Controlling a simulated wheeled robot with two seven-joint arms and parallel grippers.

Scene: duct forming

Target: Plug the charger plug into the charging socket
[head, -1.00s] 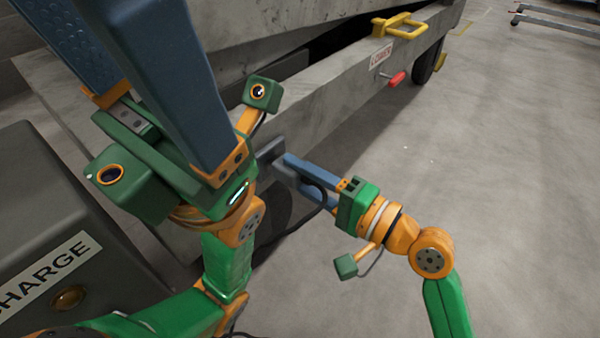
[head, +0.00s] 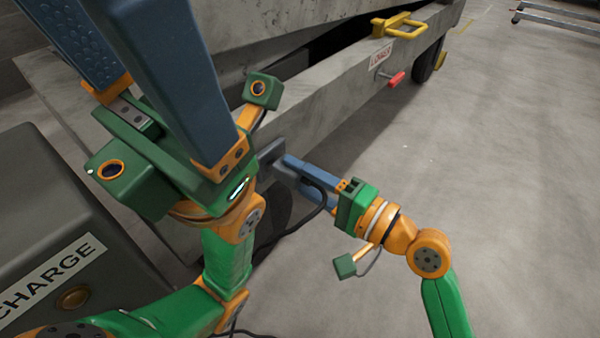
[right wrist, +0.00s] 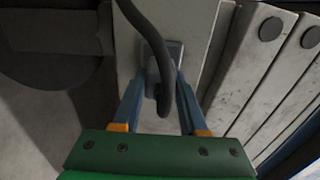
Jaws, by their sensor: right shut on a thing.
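My right gripper (head: 288,172) is at the side of the grey trailer-like body, with its blue fingers pointing at a dark grey plate (head: 270,150) there, which looks like the charging socket. It is shut on the charger plug (right wrist: 160,92), which is dark and mostly hidden by the fingers and the black cable (right wrist: 157,35). In the right wrist view the plug is in front of a grey block (right wrist: 174,52). I cannot tell whether the plug is in the socket or just short of it. My left gripper (head: 115,50) is raised, empty, its blue fingers wide apart.
A dark charging box (head: 45,200) with a CHARGE label stands at the left. The cable (head: 310,220) loops below the right gripper. The trailer side carries a yellow handle (head: 398,24) and a red lever (head: 396,79).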

